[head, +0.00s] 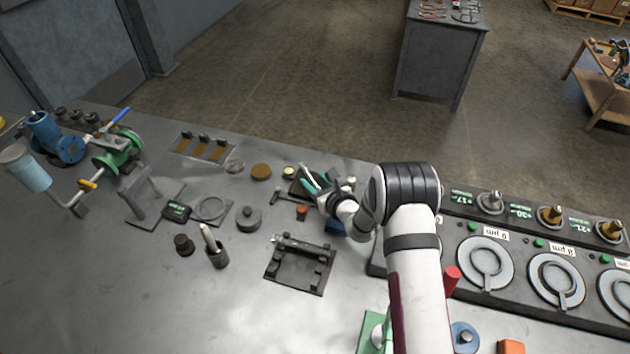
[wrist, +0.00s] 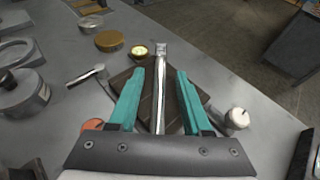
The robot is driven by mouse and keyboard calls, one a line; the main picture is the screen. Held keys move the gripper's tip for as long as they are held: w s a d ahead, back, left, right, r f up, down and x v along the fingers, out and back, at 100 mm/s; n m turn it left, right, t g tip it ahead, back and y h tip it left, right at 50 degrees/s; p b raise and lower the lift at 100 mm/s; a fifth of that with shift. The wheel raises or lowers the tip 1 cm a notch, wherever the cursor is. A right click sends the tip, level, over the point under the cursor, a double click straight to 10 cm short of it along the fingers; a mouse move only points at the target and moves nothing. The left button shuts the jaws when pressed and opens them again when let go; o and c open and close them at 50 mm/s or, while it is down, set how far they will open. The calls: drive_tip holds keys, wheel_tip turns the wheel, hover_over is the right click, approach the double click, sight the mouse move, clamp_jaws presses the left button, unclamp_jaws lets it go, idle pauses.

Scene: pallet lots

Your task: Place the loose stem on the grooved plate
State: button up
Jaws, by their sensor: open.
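The stem (wrist: 161,85), a slim silver rod with a squarish far end, lies lengthwise between my fingers in the wrist view. It is over a dark brown plate (wrist: 194,98), which I take for the grooved plate; its grooves are not clear. The stem seems to rest along the plate's middle, but contact is hard to tell. My gripper (wrist: 167,84) is open, with teal fingers on either side of the stem and gaps visible. In the head view my gripper (head: 308,181) is low over the plate, hiding most of it and the stem.
A small hammer (wrist: 87,76) lies left of the plate, with a brass-faced gauge (wrist: 138,51) beyond. A dark bracketed fixture (head: 287,283) sits nearer, and bare bench lies at left front.

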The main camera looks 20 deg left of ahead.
drive_tip(key=shift+s+d+r, duration=0.15)
drive_tip(key=shift+r, duration=0.1)
drive_tip(key=v, duration=1.1)
drive_tip(key=shift+s+d, duration=0.2)
drive_tip(key=s+a+r+n+g+y, duration=0.35)
drive_tip(key=s+r+n+g, duration=0.45)
drive_tip(key=s+r+n, duration=0.7)
drive_tip(key=s+d+n+g+h, duration=0.1)
drive_tip(key=s+d+n+h, duration=0.5)
drive_tip(key=s+d+h, duration=0.5)
drive_tip(key=s+d, duration=0.6)
drive_tip(key=d, duration=0.3)
drive_tip(key=shift+d+f+g, duration=0.2)
drive_tip(key=shift+g, duration=0.1)
